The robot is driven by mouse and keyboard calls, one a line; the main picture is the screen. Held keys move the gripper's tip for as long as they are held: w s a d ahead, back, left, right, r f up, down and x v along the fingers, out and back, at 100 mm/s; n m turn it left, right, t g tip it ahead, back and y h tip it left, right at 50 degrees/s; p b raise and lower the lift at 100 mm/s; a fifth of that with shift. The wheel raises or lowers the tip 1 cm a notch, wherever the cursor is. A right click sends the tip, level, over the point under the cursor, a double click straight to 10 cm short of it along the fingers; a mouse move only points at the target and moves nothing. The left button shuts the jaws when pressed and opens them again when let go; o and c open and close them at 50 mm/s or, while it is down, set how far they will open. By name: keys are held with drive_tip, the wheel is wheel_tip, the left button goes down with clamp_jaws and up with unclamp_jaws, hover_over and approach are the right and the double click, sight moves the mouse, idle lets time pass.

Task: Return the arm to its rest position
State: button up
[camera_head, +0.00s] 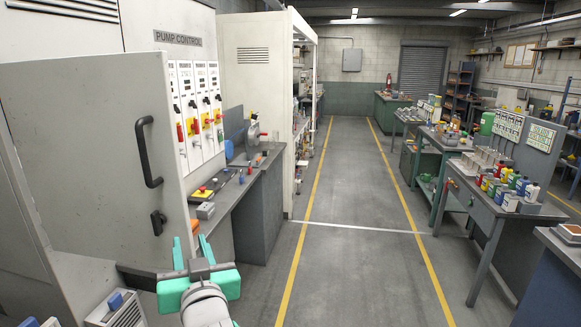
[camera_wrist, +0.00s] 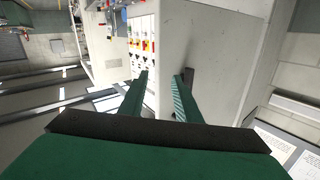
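My gripper (camera_head: 192,243) is at the lower middle of the head view, in front of the open grey cabinet door (camera_head: 85,140). Its two teal fingers stand apart with nothing between them. In the wrist view the fingers (camera_wrist: 160,78) point toward the pale door panel (camera_wrist: 215,60). A dark handle (camera_wrist: 188,76) shows right beside the right fingertip there; I cannot tell whether they touch. In the head view the door carries a long black handle (camera_head: 147,150) and a small black latch (camera_head: 158,222) below it.
The pump control panel (camera_head: 198,105) with switches is just right of the door. A side bench (camera_head: 240,185) with tools stands beyond it. A workbench (camera_head: 490,205) with several bottles is at right. The grey floor aisle (camera_head: 355,250) between yellow lines is clear.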

drive_tip(key=s+d+f+m+h, duration=0.1)
drive_tip(key=d+f, duration=0.2)
drive_tip(key=f, duration=0.6)
drive_tip(key=s+d+f+m+h, duration=0.1)
drive_tip(key=d+f, duration=0.2)
drive_tip(key=f, duration=0.5)
drive_tip(key=s+d+f+m+h, duration=0.1)
drive_tip(key=s+d+f, duration=0.25)
drive_tip(key=f, duration=0.35)
drive_tip(key=s+d+f+m+h, duration=0.1)
drive_tip(key=s+d+f+h, duration=0.1)
drive_tip(key=s+f, duration=0.35)
drive_tip(key=s+d+f+h, duration=0.1)
drive_tip(key=s+d+f, duration=0.2)
drive_tip(key=s+f, duration=0.3)
drive_tip(key=s+d+f+h, duration=0.1)
drive_tip(key=s+d+f, duration=0.2)
drive_tip(key=s, duration=0.6)
drive_tip(key=s+d, duration=0.2)
drive_tip(key=s, duration=1.2)
drive_tip(key=shift+d+h, duration=0.4)
drive_tip(key=shift+s+f, duration=0.1)
drive_tip(key=shift+s, duration=0.1)
drive_tip(key=shift+w, duration=0.15)
